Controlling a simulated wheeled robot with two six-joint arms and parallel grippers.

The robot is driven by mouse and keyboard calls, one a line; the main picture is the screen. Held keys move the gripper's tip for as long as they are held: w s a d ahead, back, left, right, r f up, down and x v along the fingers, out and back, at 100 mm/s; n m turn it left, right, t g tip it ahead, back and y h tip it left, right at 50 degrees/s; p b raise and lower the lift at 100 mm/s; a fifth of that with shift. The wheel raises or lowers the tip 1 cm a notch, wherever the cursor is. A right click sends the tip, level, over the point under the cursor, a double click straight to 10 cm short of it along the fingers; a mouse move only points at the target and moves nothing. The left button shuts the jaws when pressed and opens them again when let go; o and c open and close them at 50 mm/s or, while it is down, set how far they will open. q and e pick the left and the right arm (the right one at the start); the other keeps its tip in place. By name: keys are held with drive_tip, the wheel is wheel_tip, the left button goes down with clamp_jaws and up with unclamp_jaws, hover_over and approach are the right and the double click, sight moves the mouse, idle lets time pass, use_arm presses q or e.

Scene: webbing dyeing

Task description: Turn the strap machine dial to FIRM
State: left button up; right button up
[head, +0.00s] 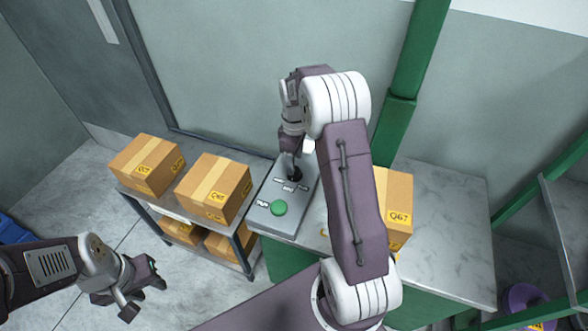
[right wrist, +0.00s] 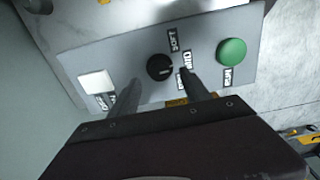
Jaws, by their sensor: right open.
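The strap machine's dial (right wrist: 160,68) is a round black knob on a grey panel (right wrist: 125,50). A label reading SOFT (right wrist: 174,40) stands beside it, with other labels nearby; one is partly hidden by a finger and I cannot read FIRM. I cannot clearly tell where the dial points. My right gripper (right wrist: 160,92) is open, its two fingers apart on either side of the dial's near edge; I cannot tell whether they touch it. In the head view the right gripper (head: 291,160) is above the dial. My left gripper (head: 143,298) is open and empty, over the floor at lower left.
A green button (head: 279,208) and a white square button (right wrist: 98,82) are on the same panel. Cardboard boxes stand on the left shelf (head: 165,205), and another box (head: 396,205) stands right of the panel. The marble counter (head: 450,235) is clear farther right.

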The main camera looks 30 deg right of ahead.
sight(297, 176)
wheel_tip(297, 176, down, 3)
drive_tip(key=shift+d+f, duration=0.1)
drive_tip(key=shift+f, duration=0.45)
clamp_jaws()
drive_tip(key=shift+r, duration=0.1)
drive_tip(key=m+p, duration=0.2)
drive_tip(key=m, duration=0.1)
drive_tip(key=shift+r, duration=0.15)
drive_tip(key=m+p, duration=0.2)
drive_tip(key=m, duration=0.1)
drive_tip(key=shift+m, duration=0.3)
drive_tip(key=shift+m+p, duration=0.6)
drive_tip(key=shift+m, duration=0.5)
drive_tip(key=shift+w+m, duration=0.1)
drive_tip(key=shift+m, duration=0.2)
